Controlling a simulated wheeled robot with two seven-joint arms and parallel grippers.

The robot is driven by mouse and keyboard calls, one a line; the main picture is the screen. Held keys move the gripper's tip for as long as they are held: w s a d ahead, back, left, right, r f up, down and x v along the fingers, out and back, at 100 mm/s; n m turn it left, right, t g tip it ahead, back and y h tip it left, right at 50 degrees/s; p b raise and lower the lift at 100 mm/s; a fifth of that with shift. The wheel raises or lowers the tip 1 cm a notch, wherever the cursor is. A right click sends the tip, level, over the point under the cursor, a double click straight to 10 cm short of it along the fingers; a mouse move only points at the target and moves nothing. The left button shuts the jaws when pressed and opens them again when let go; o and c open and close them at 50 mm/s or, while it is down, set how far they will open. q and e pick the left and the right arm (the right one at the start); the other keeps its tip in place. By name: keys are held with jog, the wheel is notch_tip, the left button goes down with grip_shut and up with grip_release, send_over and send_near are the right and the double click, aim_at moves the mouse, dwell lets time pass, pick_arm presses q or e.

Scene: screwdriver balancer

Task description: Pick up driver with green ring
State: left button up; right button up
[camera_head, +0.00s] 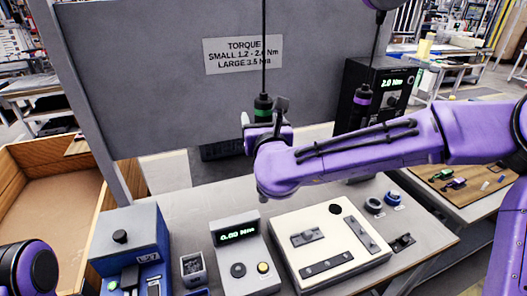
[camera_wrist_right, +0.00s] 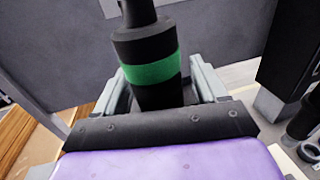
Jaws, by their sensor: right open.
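The driver with the green ring (camera_head: 263,105) hangs upright on a cable in front of the grey panel. In the right wrist view the black driver with its green band (camera_wrist_right: 152,72) stands between the two grey fingers of my right gripper (camera_wrist_right: 158,88). The fingers are open, with a gap visible on each side of the driver. In the head view my right gripper (camera_head: 262,124) is at the driver's lower part, and my wrist hides its bottom end. My left gripper is not in view; only a purple part of my left arm shows at the lower left.
A torque sign (camera_head: 243,55) is on the panel. Below are a white fixture plate (camera_head: 290,250), a grey display unit (camera_head: 238,262) and a blue box (camera_head: 133,243).

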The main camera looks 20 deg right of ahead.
grip_shut()
jog(key=shift+r, duration=0.15)
